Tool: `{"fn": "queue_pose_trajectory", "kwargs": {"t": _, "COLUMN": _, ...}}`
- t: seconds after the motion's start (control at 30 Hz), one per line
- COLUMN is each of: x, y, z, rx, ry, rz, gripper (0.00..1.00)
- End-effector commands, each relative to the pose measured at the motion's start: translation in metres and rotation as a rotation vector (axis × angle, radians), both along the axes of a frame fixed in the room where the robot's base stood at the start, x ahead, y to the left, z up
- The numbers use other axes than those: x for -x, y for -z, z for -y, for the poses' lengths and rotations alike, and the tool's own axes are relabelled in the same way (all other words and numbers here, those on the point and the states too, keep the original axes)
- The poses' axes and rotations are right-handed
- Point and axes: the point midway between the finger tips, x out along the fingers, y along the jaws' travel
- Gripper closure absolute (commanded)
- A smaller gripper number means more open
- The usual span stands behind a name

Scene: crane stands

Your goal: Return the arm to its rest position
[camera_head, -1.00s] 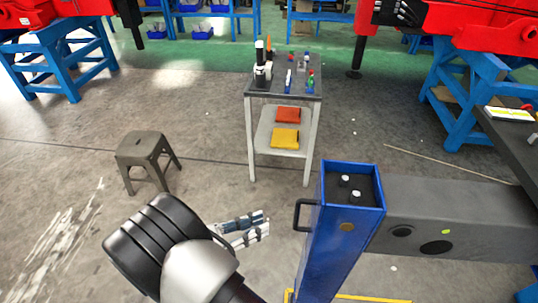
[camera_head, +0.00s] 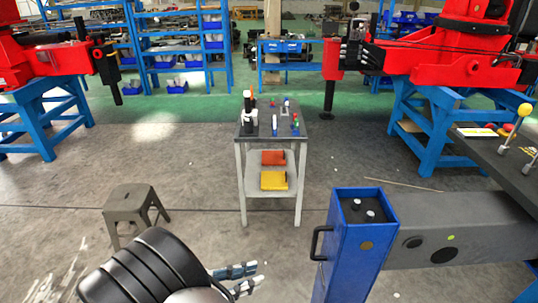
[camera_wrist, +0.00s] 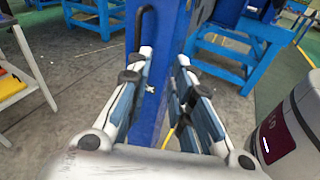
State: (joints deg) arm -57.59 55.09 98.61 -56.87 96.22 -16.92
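My gripper (camera_head: 247,277) is low in the head view, left of a blue post, with its fingers pointing right. In the wrist view my gripper (camera_wrist: 160,105) has its two fingers well apart, with nothing between the pads. A blue post with a black handle (camera_wrist: 152,65) stands beyond the gap between the fingers. My arm's dark rounded link fills the lower left of the head view and hides part of the floor.
The blue post (camera_head: 352,255) joins a grey beam (camera_head: 455,232). A grey stool (camera_head: 135,208) stands at left. A small table (camera_head: 270,131) holds tools, with an orange and a yellow item below. A dark bench (camera_head: 490,150) is at right. Open floor lies between.

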Motion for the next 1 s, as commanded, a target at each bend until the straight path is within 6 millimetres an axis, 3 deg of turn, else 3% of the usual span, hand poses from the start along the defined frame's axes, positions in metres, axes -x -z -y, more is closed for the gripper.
{"fn": "queue_pose_trajectory", "kwargs": {"t": 0.33, "x": 0.011, "y": -0.058, "z": 0.080, "rx": -0.351, "ry": 0.325, "rz": 0.065, "gripper": 0.79}}
{"fn": "queue_pose_trajectory", "kwargs": {"t": 0.6, "x": 0.058, "y": -0.103, "z": 0.151, "rx": -0.782, "ry": 0.694, "rz": 0.239, "gripper": 0.79}}
{"fn": "queue_pose_trajectory", "kwargs": {"t": 0.8, "x": 0.098, "y": -0.125, "z": 0.179, "rx": -1.099, "ry": 0.935, "rz": 0.440, "gripper": 0.79}}
{"fn": "queue_pose_trajectory", "kwargs": {"t": 1.0, "x": 0.132, "y": -0.142, "z": 0.191, "rx": -1.406, "ry": 1.129, "rz": 0.697, "gripper": 0.79}}
